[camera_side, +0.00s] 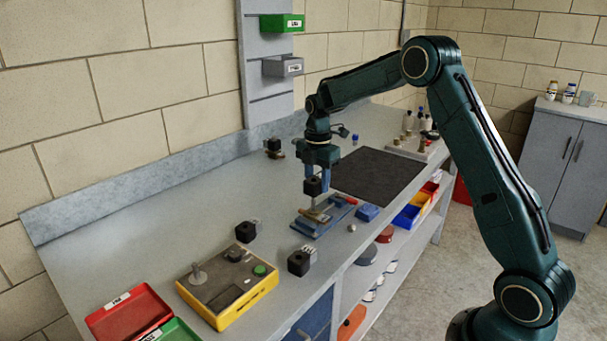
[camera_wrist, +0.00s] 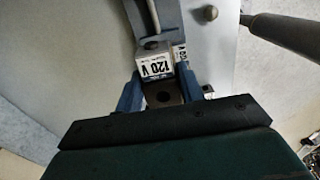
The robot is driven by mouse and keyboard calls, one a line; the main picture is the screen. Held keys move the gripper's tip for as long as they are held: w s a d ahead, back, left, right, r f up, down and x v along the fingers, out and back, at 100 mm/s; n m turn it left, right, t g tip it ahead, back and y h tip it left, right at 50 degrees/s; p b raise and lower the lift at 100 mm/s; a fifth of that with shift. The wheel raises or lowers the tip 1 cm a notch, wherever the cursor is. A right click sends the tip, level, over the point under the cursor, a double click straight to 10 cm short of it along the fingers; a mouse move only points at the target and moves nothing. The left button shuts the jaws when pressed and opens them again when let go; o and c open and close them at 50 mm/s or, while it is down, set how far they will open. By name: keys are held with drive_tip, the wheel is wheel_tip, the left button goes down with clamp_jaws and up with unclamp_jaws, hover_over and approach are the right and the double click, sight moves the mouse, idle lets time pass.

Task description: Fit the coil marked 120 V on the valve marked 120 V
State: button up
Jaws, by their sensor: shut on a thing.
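My gripper (camera_side: 318,172) is shut on a black coil (camera_side: 313,187) and holds it over a blue vise-like fixture (camera_side: 330,208). A brass-coloured valve body (camera_side: 316,214) sits in the fixture, just below the coil; whether they touch I cannot tell.
Loose black coils lie on the bench: near one (camera_side: 299,263), left one (camera_side: 246,232), back one (camera_side: 273,146). A yellow test box (camera_side: 228,287) stands front left, near a red tray (camera_side: 130,311). A dark mat (camera_side: 378,175) and blue block (camera_side: 367,212) lie right of the fixture.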

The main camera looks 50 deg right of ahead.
sight(317, 210)
drive_tip(key=shift+f, duration=0.35)
idle(0.4)
drive_tip(key=shift+f, duration=1.9)
drive_tip(key=shift+f, duration=0.45)
drive_tip(key=o, duration=1.6)
drive_tip(key=shift+r, duration=0.1)
drive_tip(key=shift+r, duration=3.4)
